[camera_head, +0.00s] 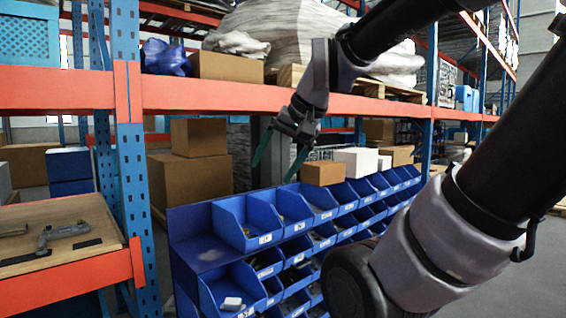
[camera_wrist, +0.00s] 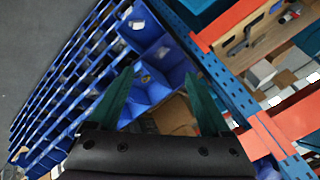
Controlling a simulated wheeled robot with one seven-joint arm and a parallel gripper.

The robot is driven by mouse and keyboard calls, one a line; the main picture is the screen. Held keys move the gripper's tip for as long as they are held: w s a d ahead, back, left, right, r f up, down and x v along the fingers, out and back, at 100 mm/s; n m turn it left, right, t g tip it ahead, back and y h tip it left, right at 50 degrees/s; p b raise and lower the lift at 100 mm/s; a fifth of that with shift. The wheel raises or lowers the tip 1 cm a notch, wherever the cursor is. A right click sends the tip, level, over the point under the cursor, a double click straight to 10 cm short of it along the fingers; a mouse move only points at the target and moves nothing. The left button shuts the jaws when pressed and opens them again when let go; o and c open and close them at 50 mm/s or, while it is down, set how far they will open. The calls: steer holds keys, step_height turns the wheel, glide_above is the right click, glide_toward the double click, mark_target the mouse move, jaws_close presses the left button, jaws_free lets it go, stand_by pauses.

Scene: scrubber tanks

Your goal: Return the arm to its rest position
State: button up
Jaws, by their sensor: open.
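My gripper (camera_head: 279,163) hangs in the air in the middle of the head view, in front of the orange shelf beam and above the blue bin rack. Its two green fingers point down and stand apart with nothing between them. In the wrist view my gripper (camera_wrist: 158,95) also shows its fingers spread and empty, with blue bins behind them. My dark arm comes in from the right side of the head view and bends down to the gripper. From these pictures I cannot tell whether the fingers are clear of the beam by much.
A blue bin rack (camera_head: 188,226) with several rows of bins runs along the shelving. An orange beam (camera_head: 205,97) crosses behind my arm. Brown boxes (camera_head: 193,181) sit behind the bins. A wooden board (camera_head: 70,212) at left holds a metal tool (camera_head: 62,235). Grey floor (camera_wrist: 35,50) is clear.

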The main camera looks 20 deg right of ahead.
steer(key=shift+s+d+r+n+t+h, duration=0.3)
steer(key=shift+s+d+n+h, duration=0.2)
steer(key=shift+s+d+n, duration=0.15)
stand_by(0.9)
